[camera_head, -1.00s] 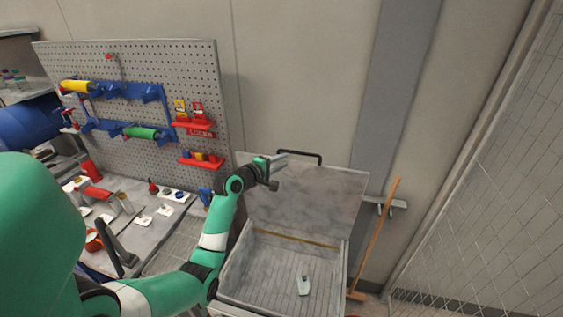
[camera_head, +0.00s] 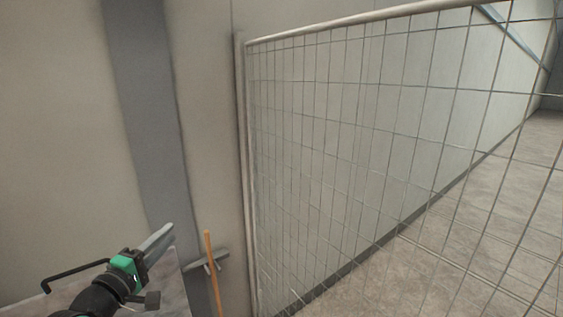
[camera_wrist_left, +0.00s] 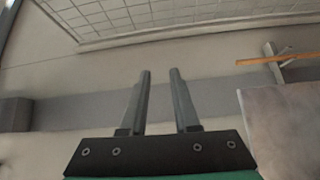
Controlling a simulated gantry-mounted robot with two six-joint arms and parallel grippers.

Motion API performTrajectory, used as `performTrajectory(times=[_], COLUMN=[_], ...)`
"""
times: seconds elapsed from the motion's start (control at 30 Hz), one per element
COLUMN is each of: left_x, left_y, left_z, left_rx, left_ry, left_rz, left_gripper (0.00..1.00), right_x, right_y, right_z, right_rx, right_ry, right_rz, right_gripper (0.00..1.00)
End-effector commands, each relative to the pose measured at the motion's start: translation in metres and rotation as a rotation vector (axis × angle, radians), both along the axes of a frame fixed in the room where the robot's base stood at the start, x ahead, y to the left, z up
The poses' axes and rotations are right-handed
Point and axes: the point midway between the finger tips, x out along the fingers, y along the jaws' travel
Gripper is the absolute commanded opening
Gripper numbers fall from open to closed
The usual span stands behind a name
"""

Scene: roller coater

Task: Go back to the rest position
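My left gripper (camera_head: 166,233) is at the lower left of the head view, in front of the wall and close to the right of the black bar handle (camera_head: 75,274) on the raised lid (camera_head: 168,290). In the left wrist view its two fingers (camera_wrist_left: 160,73) stand apart with nothing between them, so it is open and empty. The lid also shows at the right of the left wrist view (camera_wrist_left: 285,130). My right gripper is in neither view.
A wire mesh fence (camera_head: 345,140) fills the right of the head view, with bare floor (camera_head: 480,240) behind it. A wooden broom handle (camera_head: 211,265) leans by a grey wall bracket (camera_head: 206,262). A grey post (camera_head: 145,110) runs up the wall.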

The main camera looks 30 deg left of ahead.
Motion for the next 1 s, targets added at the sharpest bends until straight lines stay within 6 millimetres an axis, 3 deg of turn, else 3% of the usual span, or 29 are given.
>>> performTrajectory(times=[0.03, 0.1, 0.23, 0.37, 0.43, 0.5, 0.6, 0.77, 1.0], left_x=[0.013, 0.021, 0.014, -0.024, -0.059, -0.100, -0.130, -0.132, -0.131], left_y=[-0.040, -0.090, -0.182, -0.262, -0.293, -0.300, -0.282, -0.277, -0.277], left_z=[0.029, 0.066, 0.138, 0.212, 0.252, 0.285, 0.300, 0.301, 0.301], left_rx=[0.060, 0.158, 0.376, 0.638, 0.804, 1.003, 1.258, 1.441, 1.458], left_ry=[-0.043, -0.104, -0.248, -0.436, -0.546, -0.629, -0.604, -0.538, -0.530], left_rz=[-0.059, -0.121, -0.200, -0.192, -0.123, 0.039, 0.285, 0.403, 0.411], left_gripper=[0.30, 0.30, 0.30, 0.30, 0.30, 0.30, 0.30, 0.30, 0.30], right_x=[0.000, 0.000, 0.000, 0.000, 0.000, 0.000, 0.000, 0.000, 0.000], right_y=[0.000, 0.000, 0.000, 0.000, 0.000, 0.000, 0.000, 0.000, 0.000], right_z=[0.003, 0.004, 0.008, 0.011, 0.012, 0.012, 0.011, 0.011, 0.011], right_rx=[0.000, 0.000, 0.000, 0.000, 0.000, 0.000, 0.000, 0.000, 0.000], right_ry=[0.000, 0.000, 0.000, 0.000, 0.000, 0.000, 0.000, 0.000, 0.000], right_rz=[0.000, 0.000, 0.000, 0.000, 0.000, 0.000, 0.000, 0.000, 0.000], right_gripper=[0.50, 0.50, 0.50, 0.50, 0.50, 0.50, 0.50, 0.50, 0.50])
